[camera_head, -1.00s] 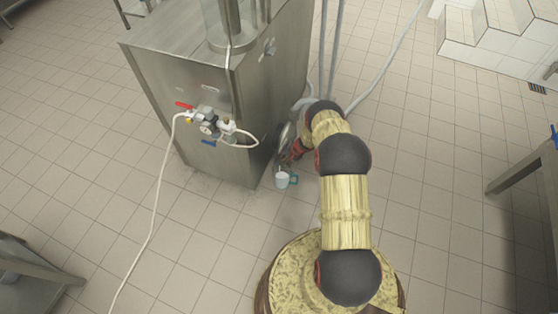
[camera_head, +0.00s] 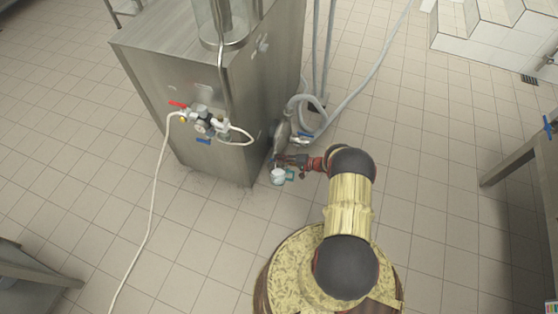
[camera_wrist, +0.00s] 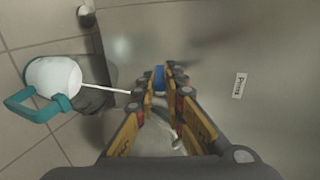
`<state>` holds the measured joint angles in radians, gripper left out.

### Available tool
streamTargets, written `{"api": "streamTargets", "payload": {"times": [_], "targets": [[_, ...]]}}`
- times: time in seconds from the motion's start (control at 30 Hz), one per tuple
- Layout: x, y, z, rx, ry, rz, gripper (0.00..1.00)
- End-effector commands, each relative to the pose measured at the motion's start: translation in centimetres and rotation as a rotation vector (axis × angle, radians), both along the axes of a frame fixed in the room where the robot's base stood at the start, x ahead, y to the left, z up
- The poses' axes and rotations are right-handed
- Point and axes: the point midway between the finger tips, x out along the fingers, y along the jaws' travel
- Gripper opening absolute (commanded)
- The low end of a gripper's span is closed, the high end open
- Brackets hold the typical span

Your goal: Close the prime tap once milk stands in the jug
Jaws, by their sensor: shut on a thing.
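The prime tap has a blue handle (camera_wrist: 159,74), seen between my fingertips in the wrist view. My gripper (camera_wrist: 161,84) is shut on it, beside a "Prime" label (camera_wrist: 240,85) on the steel wall. In the head view my gripper (camera_head: 287,160) is at the machine's lower right side, and the tap is hard to make out there. The jug (camera_head: 278,178) stands just below, with a teal handle; it also shows in the wrist view (camera_wrist: 54,74). Its opening looks white. A thin white stream (camera_wrist: 105,88) runs between the tap area and the jug.
The steel filling machine (camera_head: 210,110) carries a valve group with a red lever (camera_head: 178,104) and a white hose (camera_head: 152,205). Grey hoses (camera_head: 330,110) lie behind my gripper. A steel table (camera_head: 525,160) is at right. Open tiled floor surrounds the machine.

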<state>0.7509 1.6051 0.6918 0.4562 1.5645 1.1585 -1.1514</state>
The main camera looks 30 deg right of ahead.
Motion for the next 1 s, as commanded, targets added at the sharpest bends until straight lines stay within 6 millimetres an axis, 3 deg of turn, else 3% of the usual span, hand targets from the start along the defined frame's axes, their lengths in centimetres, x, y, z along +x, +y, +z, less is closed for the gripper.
{"api": "streamTargets", "payload": {"times": [1.0], "targets": [[-0.4, 0.1, -1.4, 0.161, -0.200, 0.002, 0.00]]}}
